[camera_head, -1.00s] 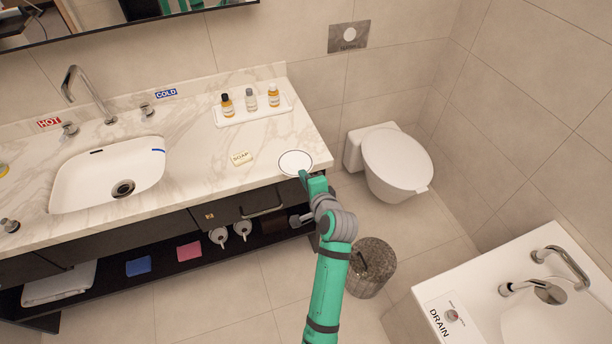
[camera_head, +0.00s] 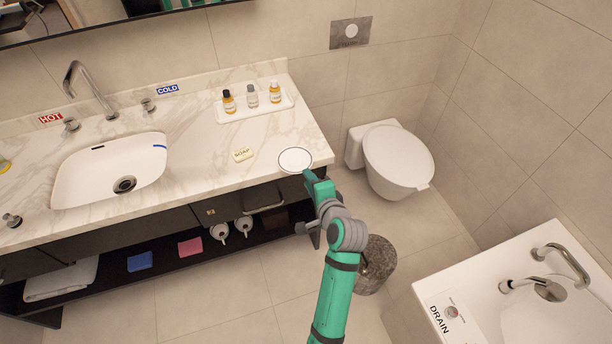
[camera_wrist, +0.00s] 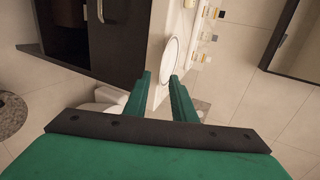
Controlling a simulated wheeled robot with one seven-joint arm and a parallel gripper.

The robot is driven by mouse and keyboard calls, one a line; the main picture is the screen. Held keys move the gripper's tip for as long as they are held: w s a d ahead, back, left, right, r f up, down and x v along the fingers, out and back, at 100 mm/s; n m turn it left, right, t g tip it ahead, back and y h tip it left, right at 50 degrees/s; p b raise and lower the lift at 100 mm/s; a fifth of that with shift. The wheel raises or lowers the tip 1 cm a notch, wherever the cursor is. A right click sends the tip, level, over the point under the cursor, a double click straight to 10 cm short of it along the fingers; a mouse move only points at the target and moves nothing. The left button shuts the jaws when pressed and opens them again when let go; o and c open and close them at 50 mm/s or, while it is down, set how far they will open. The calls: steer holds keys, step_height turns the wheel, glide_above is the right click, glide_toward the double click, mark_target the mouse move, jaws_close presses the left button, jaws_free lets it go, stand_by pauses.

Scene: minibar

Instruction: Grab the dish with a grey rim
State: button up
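The white round dish with a grey rim (camera_head: 295,160) lies flat near the front right corner of the marble counter. In the wrist view the dish (camera_wrist: 171,55) appears as a narrow oval just beyond the fingertips. My gripper (camera_head: 308,175) is at the counter's front edge, just in front of the dish and slightly to its right. In the wrist view my gripper (camera_wrist: 161,78) has its two green fingers apart, with the near end of the dish lined up with the gap. I cannot tell whether the fingers touch it.
A soap bar (camera_head: 243,155) lies left of the dish. A white tray (camera_head: 232,117) with three small bottles stands behind it. The sink (camera_head: 95,175) is further left. A toilet (camera_head: 397,158) and a waste bin (camera_head: 378,262) stand right of the counter.

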steer(key=v, duration=0.6)
steer(key=shift+s, duration=0.25)
steer(key=shift+w+d+r, duration=0.1)
steer(key=shift+d+r, duration=0.1)
steer(key=shift+r, duration=0.05)
steer(key=shift+w+r, duration=0.1)
steer(key=x, duration=1.1)
steer(key=shift+s+a+f, duration=0.2)
steer(key=shift+s+f, duration=0.05)
jaws_close()
steer(key=shift+d, duration=0.1)
